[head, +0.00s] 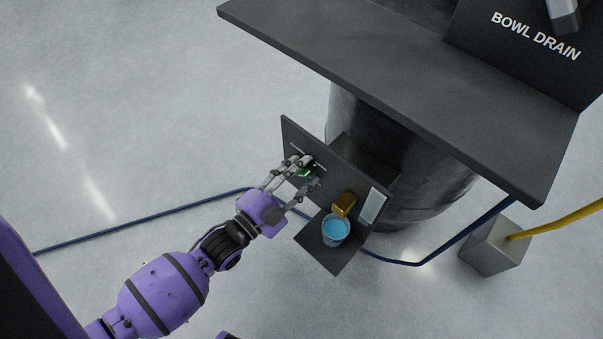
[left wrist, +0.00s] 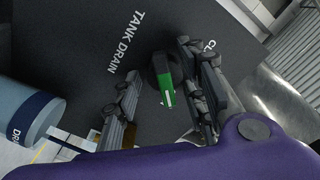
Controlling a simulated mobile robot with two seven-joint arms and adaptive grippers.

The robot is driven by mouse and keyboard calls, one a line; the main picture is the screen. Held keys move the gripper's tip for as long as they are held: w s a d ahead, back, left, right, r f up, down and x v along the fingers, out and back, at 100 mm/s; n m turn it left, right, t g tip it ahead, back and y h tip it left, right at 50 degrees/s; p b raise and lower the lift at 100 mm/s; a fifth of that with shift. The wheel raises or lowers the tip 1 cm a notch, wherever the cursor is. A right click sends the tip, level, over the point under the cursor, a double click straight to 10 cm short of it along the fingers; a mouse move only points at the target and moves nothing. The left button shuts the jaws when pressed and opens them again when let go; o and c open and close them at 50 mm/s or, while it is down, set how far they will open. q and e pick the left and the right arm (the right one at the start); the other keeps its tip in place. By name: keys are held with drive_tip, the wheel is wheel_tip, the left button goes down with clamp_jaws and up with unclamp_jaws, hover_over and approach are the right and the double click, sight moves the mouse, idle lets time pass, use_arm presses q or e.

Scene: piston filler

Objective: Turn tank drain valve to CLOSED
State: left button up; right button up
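The tank drain valve handle (left wrist: 164,82), black with a bright green part, is on a dark panel (left wrist: 75,75) lettered TANK DRAIN. In the head view the green part of the handle (head: 304,173) shows between the fingers, partly covered. A label starting with CL is beside the valve, its rest hidden by a finger. My left gripper (left wrist: 158,75) is open, its fingers apart on either side of the handle, the right-hand finger closer to it in the wrist view. Contact cannot be told. In the head view my left gripper (head: 302,172) is at the panel's face. My right gripper is out of view.
A dark tabletop (head: 400,95) overhangs behind. A blue hose (head: 140,228) crosses the floor. Open floor lies left.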

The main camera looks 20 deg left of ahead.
use_arm(q)
drive_tip(key=c, duration=0.9)
clamp_jaws()
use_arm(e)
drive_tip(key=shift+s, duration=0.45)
use_arm(q)
drive_tip(key=shift+d, duration=0.1)
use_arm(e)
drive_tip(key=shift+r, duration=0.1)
